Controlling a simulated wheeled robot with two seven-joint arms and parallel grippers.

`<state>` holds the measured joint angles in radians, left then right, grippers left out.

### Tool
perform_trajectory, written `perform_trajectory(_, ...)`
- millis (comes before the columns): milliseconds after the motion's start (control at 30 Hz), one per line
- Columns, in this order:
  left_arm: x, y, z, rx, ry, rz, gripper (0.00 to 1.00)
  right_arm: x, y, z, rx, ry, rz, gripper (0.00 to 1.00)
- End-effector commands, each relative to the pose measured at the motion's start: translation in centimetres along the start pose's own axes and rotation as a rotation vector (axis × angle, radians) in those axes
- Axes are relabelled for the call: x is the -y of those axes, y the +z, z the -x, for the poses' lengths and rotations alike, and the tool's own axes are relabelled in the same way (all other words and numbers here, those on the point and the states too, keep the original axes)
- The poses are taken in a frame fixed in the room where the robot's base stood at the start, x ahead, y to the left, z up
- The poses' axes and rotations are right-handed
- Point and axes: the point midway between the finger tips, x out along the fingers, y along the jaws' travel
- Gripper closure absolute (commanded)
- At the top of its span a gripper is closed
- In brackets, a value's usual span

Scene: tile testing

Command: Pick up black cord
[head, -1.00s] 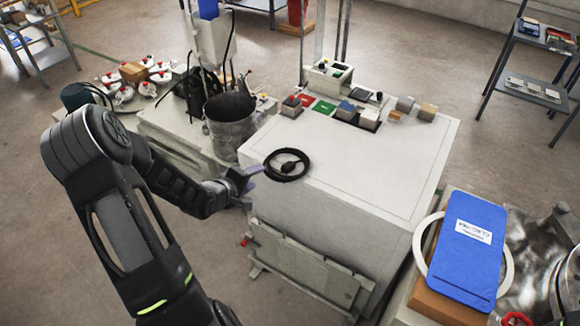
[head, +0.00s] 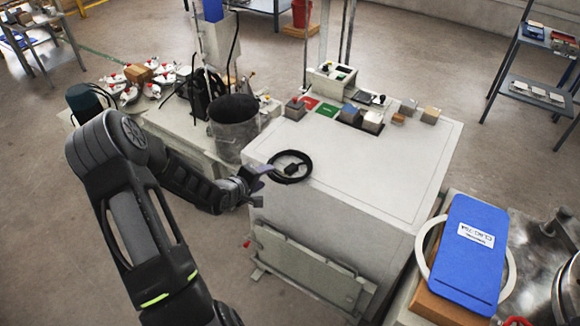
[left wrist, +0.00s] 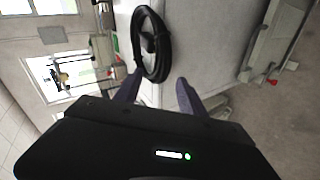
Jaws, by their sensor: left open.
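The black cord (head: 290,167) lies coiled in a ring on the white cabinet top (head: 370,180), close to its left edge. It also shows in the left wrist view (left wrist: 165,45), just beyond my fingertips. My left gripper (head: 262,181) is open and empty at the cabinet's left edge, just left of the coil. Its two purple fingers show apart in the left wrist view (left wrist: 158,92), with the near part of the coil ahead of the gap. My right gripper is not in view.
Several small blocks (head: 372,121) and a small device (head: 332,78) stand along the cabinet's back edge. A grey bucket (head: 234,125) stands behind my left gripper. The cabinet's middle and front are clear.

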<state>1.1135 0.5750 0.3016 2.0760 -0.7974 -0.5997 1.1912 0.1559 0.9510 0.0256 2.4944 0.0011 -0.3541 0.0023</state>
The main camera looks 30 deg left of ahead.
Motion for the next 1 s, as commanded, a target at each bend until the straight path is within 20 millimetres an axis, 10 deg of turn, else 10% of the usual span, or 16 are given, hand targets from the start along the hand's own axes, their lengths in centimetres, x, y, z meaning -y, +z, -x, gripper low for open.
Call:
perform_trajectory(300,0.0,0.0,-4.0,0.002,0.000,0.000,0.52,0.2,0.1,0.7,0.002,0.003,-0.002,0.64)
perform_trajectory(1000,0.0,0.0,-4.1,0.001,0.000,0.000,0.60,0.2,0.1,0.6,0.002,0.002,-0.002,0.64)
